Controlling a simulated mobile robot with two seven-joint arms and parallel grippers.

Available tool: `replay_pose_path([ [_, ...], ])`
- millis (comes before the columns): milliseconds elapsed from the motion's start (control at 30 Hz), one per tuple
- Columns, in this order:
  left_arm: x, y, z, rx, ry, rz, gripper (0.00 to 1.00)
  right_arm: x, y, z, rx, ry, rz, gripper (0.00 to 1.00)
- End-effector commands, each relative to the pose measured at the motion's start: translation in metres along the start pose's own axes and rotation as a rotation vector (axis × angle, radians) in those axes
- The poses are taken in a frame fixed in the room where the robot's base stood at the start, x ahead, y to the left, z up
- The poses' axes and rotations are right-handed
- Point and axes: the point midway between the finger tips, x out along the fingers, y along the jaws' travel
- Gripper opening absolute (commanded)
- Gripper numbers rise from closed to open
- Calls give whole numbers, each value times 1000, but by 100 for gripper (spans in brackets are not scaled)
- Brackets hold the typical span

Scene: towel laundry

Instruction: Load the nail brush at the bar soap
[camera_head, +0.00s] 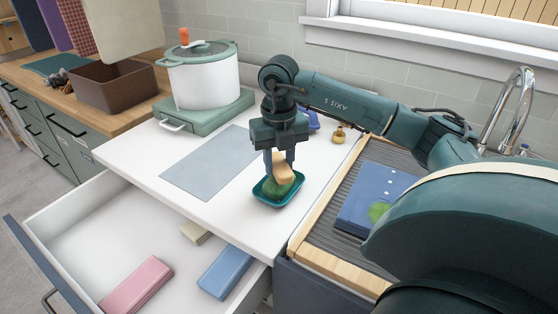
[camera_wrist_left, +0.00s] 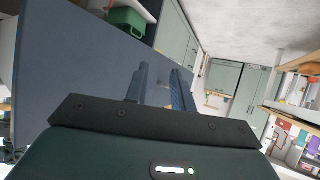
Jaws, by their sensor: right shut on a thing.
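A tan nail brush (camera_head: 282,172) is in my right gripper (camera_head: 279,158), which is shut on it and points down in the head view. The brush is tilted and sits right over the green bar soap (camera_head: 275,190). Brush and soap overlap in the picture, and I cannot tell whether the bristles touch the soap. The soap lies in a teal dish (camera_head: 262,200) on the white counter. My left gripper (camera_wrist_left: 160,85) shows only in the left wrist view, its two fingers apart with nothing between them.
A grey-blue mat (camera_head: 208,165) lies left of the dish, with a white pot (camera_head: 200,80) behind it. An open drawer (camera_head: 105,215) below holds a pink block (camera_head: 138,285) and a blue block (camera_head: 225,271). A blue board (camera_head: 365,190) lies right, near the tap (camera_head: 508,110).

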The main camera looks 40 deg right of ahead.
Motion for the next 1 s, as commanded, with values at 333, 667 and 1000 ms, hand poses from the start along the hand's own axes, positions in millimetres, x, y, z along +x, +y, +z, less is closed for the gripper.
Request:
replay_pose_path([
  [333,3,0,5,-9,-5,-4,25,3,0,0,0,0,0,14],
  [667,4,0,6,-12,-4,-5,25,7,0,0,0,0,0,14],
  [1000,5,0,7,-10,-2,-4,25,10,0,0,0,-1,0,14],
])
